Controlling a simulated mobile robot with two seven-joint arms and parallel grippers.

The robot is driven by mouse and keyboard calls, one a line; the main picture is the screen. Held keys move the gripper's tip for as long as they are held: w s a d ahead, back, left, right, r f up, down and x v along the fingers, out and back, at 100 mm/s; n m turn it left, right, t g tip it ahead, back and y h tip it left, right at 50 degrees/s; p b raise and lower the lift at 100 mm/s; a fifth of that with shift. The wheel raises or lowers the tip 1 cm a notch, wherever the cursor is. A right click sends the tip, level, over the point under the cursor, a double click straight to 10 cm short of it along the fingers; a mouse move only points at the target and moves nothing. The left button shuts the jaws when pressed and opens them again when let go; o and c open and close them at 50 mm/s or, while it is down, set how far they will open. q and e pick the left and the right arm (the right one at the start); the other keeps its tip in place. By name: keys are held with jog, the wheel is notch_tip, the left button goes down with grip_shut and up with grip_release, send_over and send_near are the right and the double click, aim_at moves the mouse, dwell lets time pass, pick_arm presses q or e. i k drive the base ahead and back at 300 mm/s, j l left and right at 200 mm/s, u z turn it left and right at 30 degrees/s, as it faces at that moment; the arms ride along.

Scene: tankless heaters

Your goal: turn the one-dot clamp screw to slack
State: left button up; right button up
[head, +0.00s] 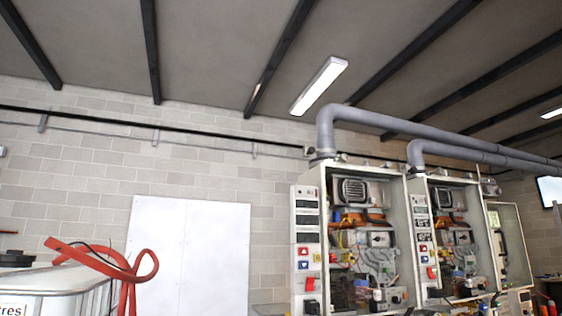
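Two open heater cabinets stand side by side at the right in the head view, the nearer heater (353,245) and the second heater (453,240). Each has a grey flue pipe (326,130) rising from its top, with a collar (323,154) at the joint. The one-dot clamp screw cannot be made out at this distance, and no dot marks are legible. Neither of my grippers is in view.
A white tank (45,285) with a red hose (110,262) stands at the lower left. A white panel (188,257) is on the block wall behind. A third open cabinet (510,245) is at the far right. The floor is out of view.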

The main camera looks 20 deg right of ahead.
aim_at(343, 157)
jog(key=i+l+u, duration=0.15)
jog(key=l+u, duration=0.3)
jog(key=l, duration=0.25)
jog(key=l+u, duration=0.45)
jog(key=l, duration=0.25)
jog(key=l+u, duration=0.45)
jog(key=l, duration=0.3)
